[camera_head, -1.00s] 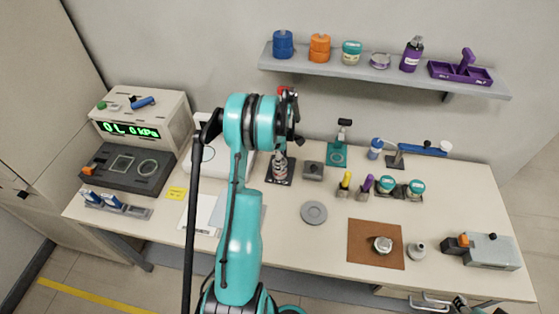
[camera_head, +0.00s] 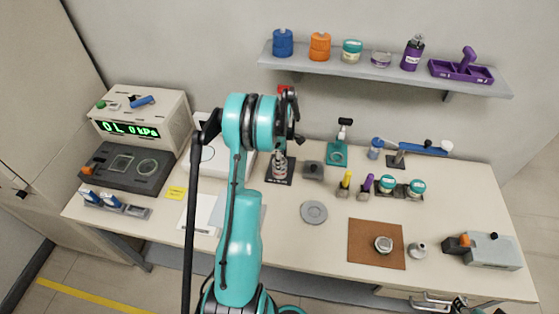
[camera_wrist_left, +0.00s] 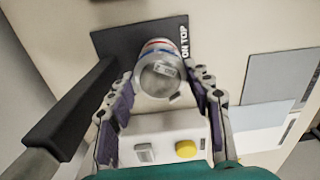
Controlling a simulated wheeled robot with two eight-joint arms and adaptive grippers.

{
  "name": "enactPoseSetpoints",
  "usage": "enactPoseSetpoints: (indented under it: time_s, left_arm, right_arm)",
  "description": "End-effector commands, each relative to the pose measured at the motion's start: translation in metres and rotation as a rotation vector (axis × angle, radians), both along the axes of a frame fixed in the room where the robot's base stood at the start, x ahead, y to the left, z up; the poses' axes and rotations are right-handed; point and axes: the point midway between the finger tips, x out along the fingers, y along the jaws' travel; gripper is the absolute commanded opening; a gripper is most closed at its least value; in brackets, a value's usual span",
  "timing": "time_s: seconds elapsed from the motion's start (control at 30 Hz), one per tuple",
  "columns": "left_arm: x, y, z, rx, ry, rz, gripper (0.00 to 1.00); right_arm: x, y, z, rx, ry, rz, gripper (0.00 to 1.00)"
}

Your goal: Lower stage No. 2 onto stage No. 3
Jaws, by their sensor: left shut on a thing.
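A metal cylindrical stage (camera_wrist_left: 158,82) with a red and a blue band shows between my left gripper's fingers in the wrist view. My left gripper (camera_wrist_left: 165,95) is shut on it from both sides. In the head view a banded metal stack (camera_head: 280,168) stands on a dark mat (camera_head: 271,179), below my left gripper (camera_head: 291,140). The mat also shows in the wrist view (camera_wrist_left: 110,40), with white lettering partly hidden. I cannot tell stage No. 2 from stage No. 3, or whether they touch.
A grey block (camera_head: 313,170) and a round grey disc (camera_head: 314,212) are right of the stack. A white device (camera_head: 207,150) and paper sheets (camera_head: 205,212) lie to the left. A brown mat (camera_head: 376,252) holds a metal part. The front middle of the table is clear.

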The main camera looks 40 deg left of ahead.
Motion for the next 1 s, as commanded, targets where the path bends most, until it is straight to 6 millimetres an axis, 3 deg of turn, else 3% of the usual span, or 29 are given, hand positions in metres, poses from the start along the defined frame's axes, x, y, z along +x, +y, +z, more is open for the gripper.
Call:
enactPoseSetpoints:
  time_s: [1.0]
  left_arm:
    - [-0.0001, -0.0001, -0.0071, 0.0, 0.0, 0.0, 0.17]
  right_arm:
    - [0.0, 0.0, -0.0082, 0.0, 0.0, 0.0, 0.4]
